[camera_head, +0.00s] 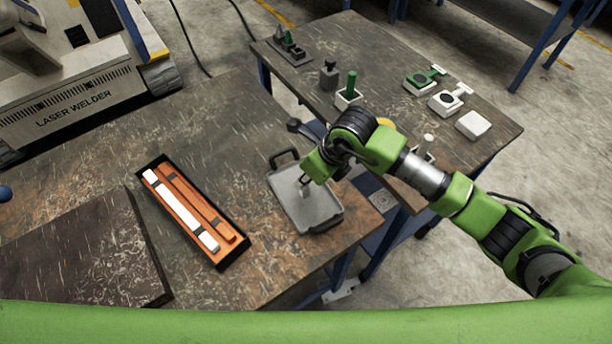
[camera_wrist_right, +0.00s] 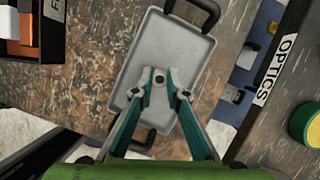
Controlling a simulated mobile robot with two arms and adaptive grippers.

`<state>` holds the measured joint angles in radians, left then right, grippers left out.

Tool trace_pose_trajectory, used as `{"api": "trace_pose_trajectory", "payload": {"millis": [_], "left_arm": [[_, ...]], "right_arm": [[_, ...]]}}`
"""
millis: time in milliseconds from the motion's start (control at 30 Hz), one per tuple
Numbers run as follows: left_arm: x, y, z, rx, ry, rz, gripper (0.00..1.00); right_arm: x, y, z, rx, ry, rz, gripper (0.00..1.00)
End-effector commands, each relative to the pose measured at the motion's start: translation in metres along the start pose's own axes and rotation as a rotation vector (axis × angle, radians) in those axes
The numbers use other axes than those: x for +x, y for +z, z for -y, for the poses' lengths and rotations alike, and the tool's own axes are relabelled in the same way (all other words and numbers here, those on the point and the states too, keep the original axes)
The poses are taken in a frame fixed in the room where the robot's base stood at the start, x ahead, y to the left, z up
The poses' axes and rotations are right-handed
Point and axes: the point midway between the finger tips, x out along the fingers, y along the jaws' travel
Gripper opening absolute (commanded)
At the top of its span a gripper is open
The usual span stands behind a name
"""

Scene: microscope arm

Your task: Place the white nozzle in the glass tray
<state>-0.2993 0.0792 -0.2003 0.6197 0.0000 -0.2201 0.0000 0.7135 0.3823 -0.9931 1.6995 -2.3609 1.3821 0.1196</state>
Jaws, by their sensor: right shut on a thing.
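The grey, shallow tray (camera_head: 325,215) with dark handles lies on the near worn table; I take it for the glass tray. It also shows in the right wrist view (camera_wrist_right: 184,30). My right gripper (camera_head: 304,182) is over the tray, pointing down. In the right wrist view my right gripper (camera_wrist_right: 160,82) is shut on a small pale piece with a dark centre (camera_wrist_right: 160,76), apparently the white nozzle; the fingers hide most of it. I cannot tell whether it touches the tray floor. My left gripper is not in view.
A black box (camera_head: 233,255) with orange and white bars stands left of the tray. A dark board (camera_head: 80,250) lies at the near left. The second table (camera_head: 400,60) holds several small green, white and grey parts. A laser welder (camera_head: 75,95) stands at the back left.

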Motion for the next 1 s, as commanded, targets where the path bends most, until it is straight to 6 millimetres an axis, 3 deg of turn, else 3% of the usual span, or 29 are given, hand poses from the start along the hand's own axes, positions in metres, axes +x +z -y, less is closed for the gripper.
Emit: {"api": "trace_pose_trajectory", "payload": {"millis": [33, 67, 100, 567, 1000], "left_arm": [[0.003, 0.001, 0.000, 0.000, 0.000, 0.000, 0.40], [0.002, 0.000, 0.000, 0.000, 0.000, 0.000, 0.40], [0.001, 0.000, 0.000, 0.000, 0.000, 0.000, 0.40], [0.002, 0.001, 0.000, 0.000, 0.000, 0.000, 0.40], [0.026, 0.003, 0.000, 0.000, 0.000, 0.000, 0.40]], "right_arm": [[0.003, -0.001, 0.000, 0.000, 0.000, 0.000, 0.00], [0.001, -0.001, 0.000, 0.000, 0.000, 0.000, 0.22], [0.001, -0.001, 0.000, 0.000, 0.000, 0.000, 0.31], [-0.005, 0.001, 0.001, 0.000, -0.001, 0.001, 0.31], [-0.091, 0.001, 0.001, -0.002, -0.003, 0.004, 0.31]]}}
